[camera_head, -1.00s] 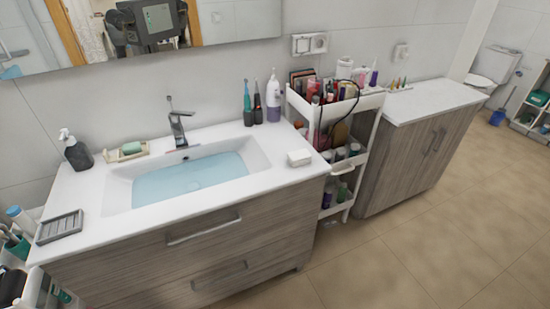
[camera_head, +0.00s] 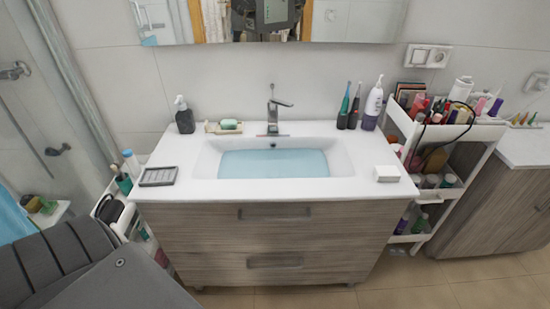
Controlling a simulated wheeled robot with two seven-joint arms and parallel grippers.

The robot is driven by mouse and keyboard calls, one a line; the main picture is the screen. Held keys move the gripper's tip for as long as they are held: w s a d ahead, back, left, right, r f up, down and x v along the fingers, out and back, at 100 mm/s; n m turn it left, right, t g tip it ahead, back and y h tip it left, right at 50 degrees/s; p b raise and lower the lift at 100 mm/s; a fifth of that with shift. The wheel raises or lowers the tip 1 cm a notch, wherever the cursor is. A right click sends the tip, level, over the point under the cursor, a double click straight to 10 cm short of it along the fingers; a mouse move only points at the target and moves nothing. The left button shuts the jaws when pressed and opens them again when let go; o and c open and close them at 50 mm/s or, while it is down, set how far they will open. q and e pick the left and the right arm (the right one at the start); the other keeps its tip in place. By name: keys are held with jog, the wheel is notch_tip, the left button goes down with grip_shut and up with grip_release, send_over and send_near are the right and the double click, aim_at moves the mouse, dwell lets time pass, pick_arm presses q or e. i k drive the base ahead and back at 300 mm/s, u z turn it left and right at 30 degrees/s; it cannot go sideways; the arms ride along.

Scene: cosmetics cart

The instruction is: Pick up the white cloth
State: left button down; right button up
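A small white folded item (camera_head: 386,174), which may be the white cloth, lies on the right front part of the white sink countertop (camera_head: 350,188). It looks like a low white block, and I cannot tell its material at this size. Nothing touches it and its top is uncovered. Neither of my grippers is in view.
The basin (camera_head: 274,163) holds blue water, with a faucet (camera_head: 273,110) behind it. A dark soap bottle (camera_head: 184,117), soap dish (camera_head: 223,128) and grey tray (camera_head: 158,176) stand left. Toothbrushes and a bottle (camera_head: 373,105) stand back right. A crowded cart (camera_head: 441,190) is at right.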

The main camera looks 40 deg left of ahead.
aim_at(383, 174)
jog(key=z, duration=1.75)
jog(key=i, duration=2.25)
jog(key=u, duration=2.35)
